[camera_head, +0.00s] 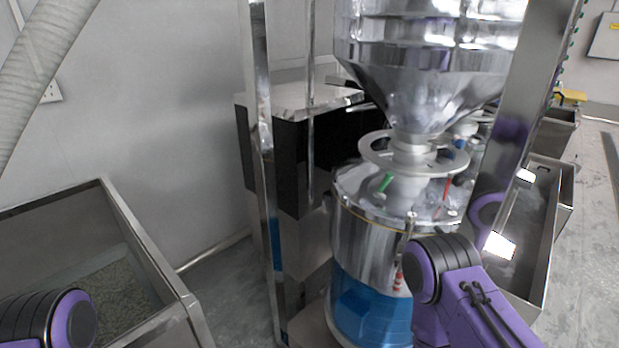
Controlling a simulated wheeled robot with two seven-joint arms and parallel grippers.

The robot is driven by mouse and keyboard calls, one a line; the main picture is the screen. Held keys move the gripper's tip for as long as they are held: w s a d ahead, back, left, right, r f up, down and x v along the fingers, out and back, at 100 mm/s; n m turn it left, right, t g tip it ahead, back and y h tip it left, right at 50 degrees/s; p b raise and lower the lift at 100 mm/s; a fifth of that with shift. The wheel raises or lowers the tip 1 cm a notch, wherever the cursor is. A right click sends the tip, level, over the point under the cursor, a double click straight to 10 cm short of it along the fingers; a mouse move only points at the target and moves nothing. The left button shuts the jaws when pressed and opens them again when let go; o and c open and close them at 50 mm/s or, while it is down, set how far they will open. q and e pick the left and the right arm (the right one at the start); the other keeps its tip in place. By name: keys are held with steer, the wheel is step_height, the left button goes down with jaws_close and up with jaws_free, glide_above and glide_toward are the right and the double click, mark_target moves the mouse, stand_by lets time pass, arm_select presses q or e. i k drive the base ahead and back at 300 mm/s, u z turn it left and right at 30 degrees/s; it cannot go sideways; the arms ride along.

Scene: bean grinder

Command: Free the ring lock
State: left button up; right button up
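A pale metal ring (375,152) with cut-outs sits around the neck below the shiny hopper (420,70), above the steel drum (365,222). I take it for the ring lock; whether it is locked cannot be told. A green-tipped piece (385,183) and a red one (446,190) stand beneath it. My purple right arm (450,275) is in front of the drum's right side, and a purple part shows by the slanted post. I cannot make out the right gripper's fingers. My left arm shows at the lower left; its gripper is out of view.
Steel posts stand left (263,150) and right (518,110) of the machine. An open steel bin (150,245) with granular contents is at the left. More steel bins (545,235) stand at the right. Bare floor lies between the left bin and the machine.

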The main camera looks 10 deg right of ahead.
mark_target(389, 175)
steer(key=u, duration=2.15)
steer(key=k, duration=1.4)
steer(key=z, duration=1.8)
steer(key=i, duration=0.75)
steer(key=u, duration=0.05)
